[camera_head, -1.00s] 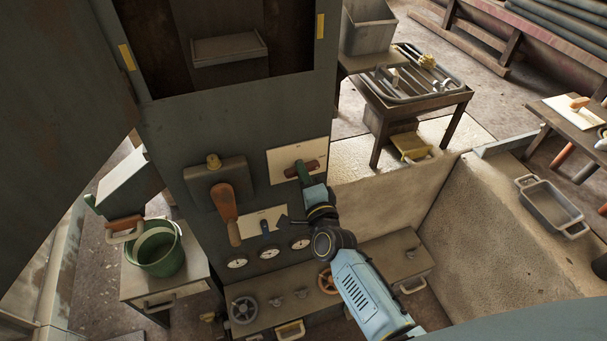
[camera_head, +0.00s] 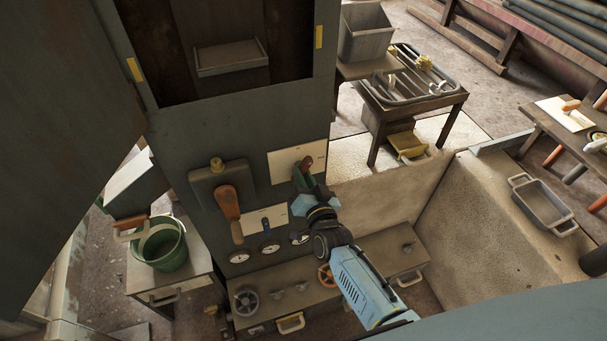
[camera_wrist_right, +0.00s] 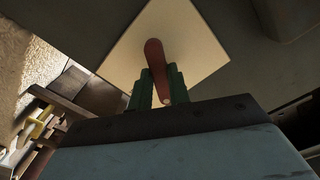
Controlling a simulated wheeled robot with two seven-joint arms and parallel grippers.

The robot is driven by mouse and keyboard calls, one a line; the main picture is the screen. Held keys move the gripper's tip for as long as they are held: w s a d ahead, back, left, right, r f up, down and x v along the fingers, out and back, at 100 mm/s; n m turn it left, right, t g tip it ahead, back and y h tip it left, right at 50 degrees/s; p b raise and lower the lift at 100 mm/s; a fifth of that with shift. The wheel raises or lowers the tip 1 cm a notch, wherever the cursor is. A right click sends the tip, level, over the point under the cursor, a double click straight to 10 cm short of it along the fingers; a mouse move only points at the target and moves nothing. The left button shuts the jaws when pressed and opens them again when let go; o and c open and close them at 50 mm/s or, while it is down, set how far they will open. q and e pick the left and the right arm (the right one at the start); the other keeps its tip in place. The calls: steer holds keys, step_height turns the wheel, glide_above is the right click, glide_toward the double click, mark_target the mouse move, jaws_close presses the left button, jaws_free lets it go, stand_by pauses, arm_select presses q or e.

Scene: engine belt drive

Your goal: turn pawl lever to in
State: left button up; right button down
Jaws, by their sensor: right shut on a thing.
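A lever with a red-brown handle (camera_head: 306,164) sits on the upper white plate (camera_head: 285,163) of the dark panel; I take it for the pawl lever. In the right wrist view its handle (camera_wrist_right: 155,66) stands nearly upright in the picture, across the cream plate (camera_wrist_right: 190,40). My right gripper (camera_head: 303,176) is at this lever, its green fingers (camera_wrist_right: 157,88) on both sides of the handle, shut on it. The fingers hide part of the handle, and any plate lettering is too small to read. My left gripper is not in view.
Left of the lever, a box carries a large orange-brown handle (camera_head: 228,205). Below are a white plate with a small blue lever (camera_head: 265,225) and several gauges (camera_head: 239,257). A ledge with handwheels (camera_head: 246,302) runs underneath. A green bucket (camera_head: 165,250) stands left.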

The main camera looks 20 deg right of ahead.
steer(key=shift+d+n+p, duration=0.1)
steer(key=shift+n+p, duration=0.45)
steer(key=shift+n, duration=2.75)
steer(key=c, duration=1.3)
jaws_free()
steer(key=s, duration=0.4)
steer(key=s+p, duration=0.1)
steer(key=s, duration=0.8)
steer(key=shift+s+d, duration=0.2)
steer(key=shift+d, duration=0.05)
